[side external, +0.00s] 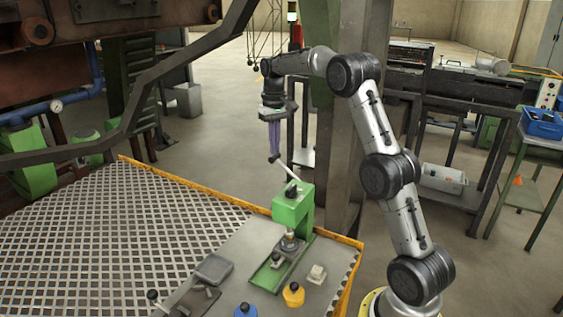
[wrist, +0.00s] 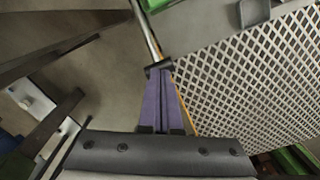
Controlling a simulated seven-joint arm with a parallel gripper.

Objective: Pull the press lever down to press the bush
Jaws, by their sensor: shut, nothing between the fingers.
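The green press (side external: 292,208) stands upright on the grey bench plate. Its lever (side external: 287,172) slants up and to the left from the press head to a dark end knob (side external: 273,158). My gripper (side external: 274,152) points down with its purple fingers shut and empty, the tips at or just above the knob. In the wrist view the shut fingertips (wrist: 159,74) meet the dark knob at the end of the lever rod (wrist: 145,32); I cannot tell if they touch. A small metal part (side external: 289,242) sits under the press head; I cannot make out the bush clearly.
A grey tray (side external: 213,269), a yellow bottle (side external: 293,295), a blue bottle (side external: 245,311) and a pale block (side external: 317,274) stand near the press. Perforated grating (side external: 130,230) lies left. A steel column (side external: 347,120) rises behind the press. A dark rail (side external: 150,92) crosses the upper left.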

